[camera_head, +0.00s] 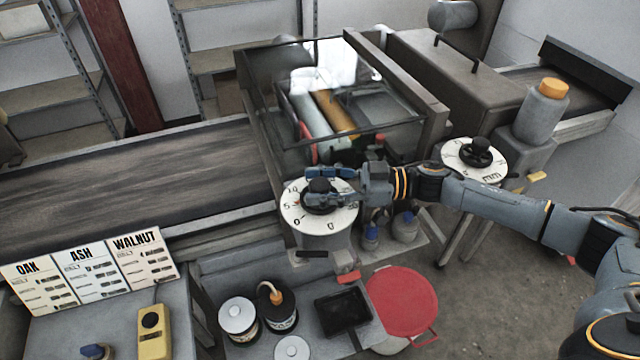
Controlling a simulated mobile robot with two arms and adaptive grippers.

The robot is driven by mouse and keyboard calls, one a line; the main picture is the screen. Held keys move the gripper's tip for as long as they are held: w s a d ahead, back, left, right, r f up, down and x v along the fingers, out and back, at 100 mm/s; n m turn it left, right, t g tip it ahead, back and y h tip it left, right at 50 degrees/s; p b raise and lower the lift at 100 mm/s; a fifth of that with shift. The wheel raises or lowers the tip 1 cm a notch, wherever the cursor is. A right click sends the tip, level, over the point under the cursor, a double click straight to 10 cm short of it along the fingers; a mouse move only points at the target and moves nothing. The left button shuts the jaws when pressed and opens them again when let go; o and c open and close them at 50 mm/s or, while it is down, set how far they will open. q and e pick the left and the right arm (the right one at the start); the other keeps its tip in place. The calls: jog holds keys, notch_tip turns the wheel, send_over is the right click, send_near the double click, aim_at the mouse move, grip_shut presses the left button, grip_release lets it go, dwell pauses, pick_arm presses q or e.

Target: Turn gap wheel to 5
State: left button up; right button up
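Two white dials with black handwheels show in the head view. The nearer dial (331,221), at the middle, has a scale with 0, 5 and 10 readable on its left side. The other dial (490,173) stands farther right and is marked "mm". I cannot read which one is named the gap wheel. My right gripper (322,186) reaches in from the right over the nearer dial. Its fingers lie on either side of that dial's black knob (319,186); whether they press on it I cannot tell. They hide part of the scale. My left gripper is not in view.
A conveyor (120,185) runs left of the glass-covered roller machine (440,120). An orange-capped bottle (541,115) stands by the far dial. Below are cans (238,318), a black tray (342,310) and a red-lidded bucket (402,300). OAK, ASH and WALNUT cards (85,272) stand at left.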

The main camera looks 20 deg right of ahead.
dwell(0.3)
jog(key=v, duration=1.2)
